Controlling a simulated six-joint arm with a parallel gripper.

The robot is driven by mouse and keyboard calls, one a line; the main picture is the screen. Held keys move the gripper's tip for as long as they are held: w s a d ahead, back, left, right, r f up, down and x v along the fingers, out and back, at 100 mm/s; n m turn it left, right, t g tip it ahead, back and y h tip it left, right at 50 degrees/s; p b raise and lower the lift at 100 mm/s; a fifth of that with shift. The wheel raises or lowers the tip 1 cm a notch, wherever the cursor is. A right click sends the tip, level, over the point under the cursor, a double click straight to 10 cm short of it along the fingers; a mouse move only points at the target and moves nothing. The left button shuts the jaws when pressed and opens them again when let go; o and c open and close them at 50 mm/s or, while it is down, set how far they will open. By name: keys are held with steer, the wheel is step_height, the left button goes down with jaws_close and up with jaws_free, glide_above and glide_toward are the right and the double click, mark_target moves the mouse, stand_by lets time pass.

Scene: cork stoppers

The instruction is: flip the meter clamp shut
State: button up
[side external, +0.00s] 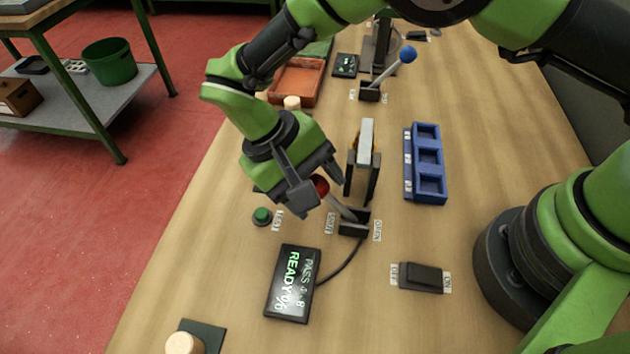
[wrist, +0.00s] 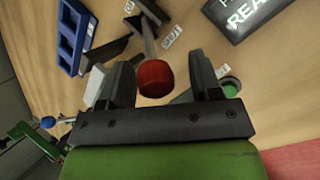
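The clamp lever has a red knob (side external: 321,186) on a grey rod rising from a black base (side external: 354,222) beside the meter (side external: 292,283). The lever leans left, toward the label that seems to read SHUT (side external: 330,223). The other label (side external: 377,230) seems to read OPEN. My gripper (side external: 314,183) is low at the knob. In the wrist view the red knob (wrist: 155,78) sits between the fingers of my gripper (wrist: 162,75), with a visible gap on each side. The fingers are apart. In the side view my gripper partly hides the knob.
A black stand with an upright grey plate (side external: 365,145) is close behind the lever. A blue tray (side external: 430,165) is to its right. A green button (side external: 262,215), a black rocker switch (side external: 422,278) and a cork stopper (side external: 183,344) are nearby. A blue-knobbed lever (side external: 407,54) stands farther back.

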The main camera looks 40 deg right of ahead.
steer(key=v, duration=1)
stand_by(0.3)
stand_by(0.4)
